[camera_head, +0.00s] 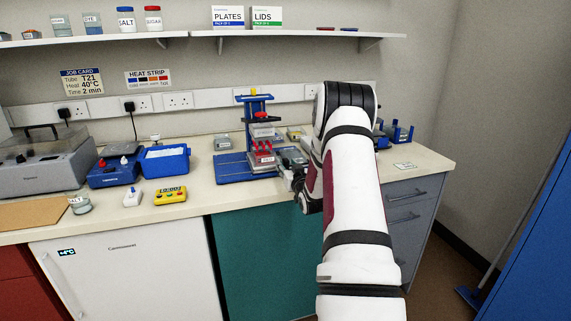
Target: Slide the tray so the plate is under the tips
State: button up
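A blue pipette stand (248,101) stands upright on the bench, with a grey and red head (263,130) on its column. Its blue base (232,171) lies flat on the worktop. A red block with a pale label (264,158) sits low beneath the head; I cannot tell whether it is the tray. A grey, pale-topped piece (291,157) lies just right of it, partly behind my arm; I cannot make out the plate clearly. My gripper (292,172) is at the right side of the stand, close to these pieces. Its fingers are small and dark, and their opening and any contact are unclear.
A blue ice tub (165,161), a blue device (116,170) and a yellow timer (171,195) stand left of the stand. Blue racks (400,132) are at the right. The front worktop between timer and stand is clear. My arm hides part of the bench.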

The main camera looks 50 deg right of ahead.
jog(key=shift+x, duration=1.1)
grip_shut()
jog(key=w+a+b, duration=0.1)
jog(key=w+a, duration=0.1)
jog(key=a, duration=0.1)
jog(key=w+a+b, duration=0.1)
jog(key=w+a, duration=0.1)
jog(key=a, duration=0.2)
jog(key=w+a+b, duration=0.1)
jog(key=w+a, duration=0.1)
jog(key=a, duration=0.2)
jog(key=shift+w+r, duration=0.1)
jog(key=shift+w, duration=0.3)
grip_release()
jog(key=shift+a, duration=0.15)
jog(key=shift+s, duration=0.1)
